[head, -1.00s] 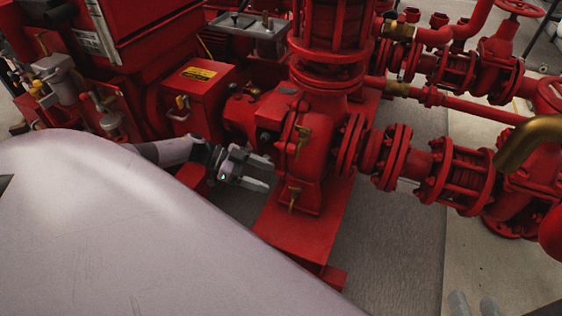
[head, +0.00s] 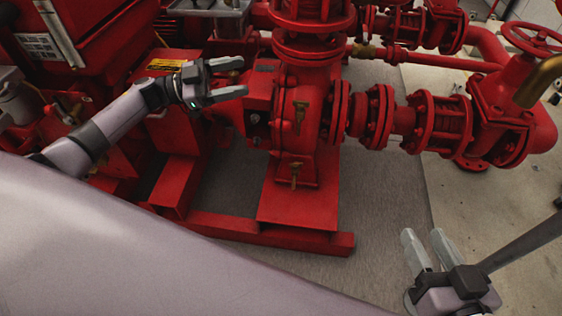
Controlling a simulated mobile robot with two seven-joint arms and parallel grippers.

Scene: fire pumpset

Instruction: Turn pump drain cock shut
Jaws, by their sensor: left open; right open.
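The red pump casing (head: 306,120) stands in the middle of the head view on a red base. I cannot tell from the handles how far either is turned. My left gripper (head: 243,77) is open and empty, up and left of the lower cock, in front of the casing's left side. My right gripper (head: 422,243) is open and empty at the lower right, over the floor and well apart from the pump.
Flanged red pipework (head: 440,125) runs right from the pump to a valve with a red handwheel (head: 533,38). A curved brass pipe (head: 538,82) is at the right edge. The red base rail (head: 270,232) crosses in front. Grey floor (head: 385,215) right of the base is clear.

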